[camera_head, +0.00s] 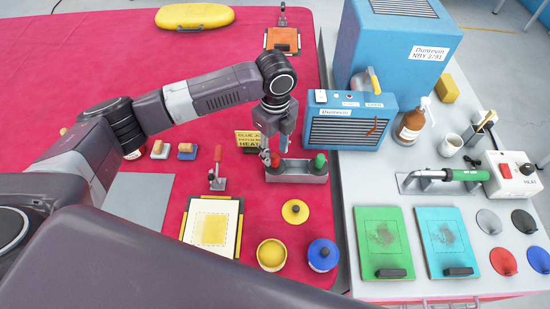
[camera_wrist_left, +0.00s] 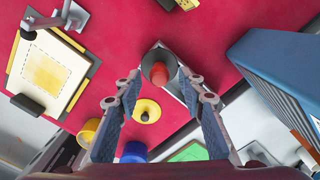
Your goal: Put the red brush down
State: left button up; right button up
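The red brush (camera_head: 275,160) stands in the left part of a grey two-place holder (camera_head: 297,177) on the red table, with a green-topped brush (camera_head: 320,161) in the right part. My left gripper (camera_head: 279,143) is directly above the red brush, pointing down. In the left wrist view the gripper (camera_wrist_left: 170,95) is open, its two fingers wide apart. The red brush (camera_wrist_left: 160,74) shows between and beyond them, and neither finger visibly touches it. The gripper hides part of the brush in the head view. My right gripper is not in view.
Yellow (camera_head: 272,254) and blue (camera_head: 322,255) pots and a yellow lid (camera_head: 295,212) lie in front. A framed board (camera_head: 212,226) is to the left.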

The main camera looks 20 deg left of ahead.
pick_arm(q)
notch_tip(320, 180, up, 8)
jog(key=shift+f+b, duration=0.1)
jog(key=shift+b, duration=0.7)
jog(key=shift+r, duration=0.45)
jog(key=shift+r, duration=0.1)
